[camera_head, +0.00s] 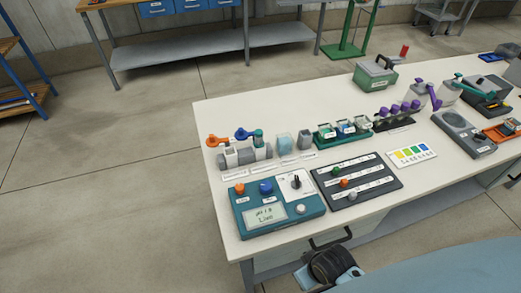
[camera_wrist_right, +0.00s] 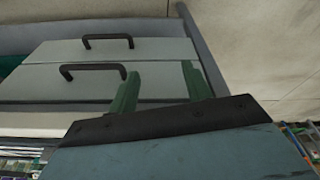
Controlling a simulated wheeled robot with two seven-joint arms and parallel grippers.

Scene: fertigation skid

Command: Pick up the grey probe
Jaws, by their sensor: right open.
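No item is clearly identifiable as the grey probe. On the white bench (camera_head: 213,118), a teal meter box (camera_head: 250,230) with a display carries a small dark upright piece on a white plate (camera_head: 295,182) and a grey knob (camera_head: 300,208). Behind it, a grey holder (camera_head: 232,157) bears an orange ring-ended piece (camera_head: 215,140) and a blue one (camera_head: 242,134). My right gripper (camera_wrist_right: 162,78) is open and empty, its green fingers apart before the drawer fronts. In the head view, a dark wrist part of mine shows below the bench edge. My left gripper is out of view.
A dark slotted board (camera_head: 380,185) with green, orange and grey knobs lies right of the meter. A colour card (camera_head: 411,155), bottle rack (camera_head: 343,132) and green case (camera_head: 375,76) are beyond. Drawers with black handles (camera_wrist_right: 107,40) are under the bench. Its back left is clear.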

